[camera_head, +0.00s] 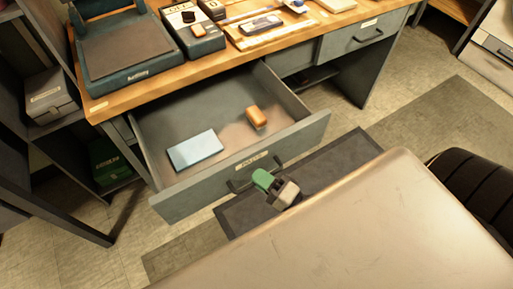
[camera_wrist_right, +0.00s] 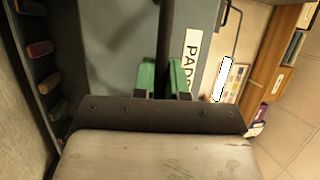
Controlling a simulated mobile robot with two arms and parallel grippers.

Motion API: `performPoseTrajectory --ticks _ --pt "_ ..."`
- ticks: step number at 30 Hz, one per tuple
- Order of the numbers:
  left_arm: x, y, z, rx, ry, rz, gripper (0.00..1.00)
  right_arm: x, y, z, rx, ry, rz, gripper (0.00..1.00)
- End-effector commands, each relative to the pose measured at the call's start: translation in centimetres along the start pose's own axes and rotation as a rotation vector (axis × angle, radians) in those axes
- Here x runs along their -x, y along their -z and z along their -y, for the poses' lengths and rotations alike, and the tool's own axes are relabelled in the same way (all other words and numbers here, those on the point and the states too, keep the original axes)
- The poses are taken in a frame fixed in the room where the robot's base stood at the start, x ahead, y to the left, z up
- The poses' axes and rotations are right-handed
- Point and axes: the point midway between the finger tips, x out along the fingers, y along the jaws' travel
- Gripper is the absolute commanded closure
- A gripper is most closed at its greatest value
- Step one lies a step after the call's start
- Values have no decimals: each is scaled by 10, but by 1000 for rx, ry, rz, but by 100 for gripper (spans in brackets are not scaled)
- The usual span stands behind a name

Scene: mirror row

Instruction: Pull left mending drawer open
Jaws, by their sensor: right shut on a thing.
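The left mending drawer (camera_head: 178,200) is grey and stands pulled out from under the wooden bench. Inside it lie a pale blue flat block (camera_head: 194,150) and an orange-brown block (camera_head: 256,117). Its dark bar handle (camera_head: 243,184) is on the front, below a cream label. My right gripper (camera_head: 262,180) has green fingertips and is at the handle's right part. In the right wrist view the green fingers (camera_wrist_right: 163,80) are shut on the dark handle bar (camera_wrist_right: 166,45), beside the drawer front's label (camera_wrist_right: 190,60). My left gripper is in neither view.
The bench top (camera_head: 225,60) carries a dark press-like device (camera_head: 125,50), a small boxy device (camera_head: 192,30) and trays. A second drawer (camera_head: 360,38) at the right is closed. A dark mat (camera_head: 320,165) lies on the floor below the open drawer. Shelving (camera_head: 50,110) stands at the left.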

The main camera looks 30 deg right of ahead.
Motion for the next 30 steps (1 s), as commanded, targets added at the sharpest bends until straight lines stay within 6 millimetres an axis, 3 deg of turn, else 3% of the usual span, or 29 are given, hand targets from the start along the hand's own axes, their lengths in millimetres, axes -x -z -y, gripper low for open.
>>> performPoseTrajectory --ticks 11,12,17,26,30 --pt "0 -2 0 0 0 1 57 2 0 0 2 -1 0 100" --pt "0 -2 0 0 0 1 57 2 0 0 2 -1 0 84" --pt "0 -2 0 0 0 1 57 1 0 0 2 -1 0 63" --pt "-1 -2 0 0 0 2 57 4 0 0 1 -1 0 63" --pt "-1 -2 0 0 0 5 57 20 -1 -1 1 -4 2 63"
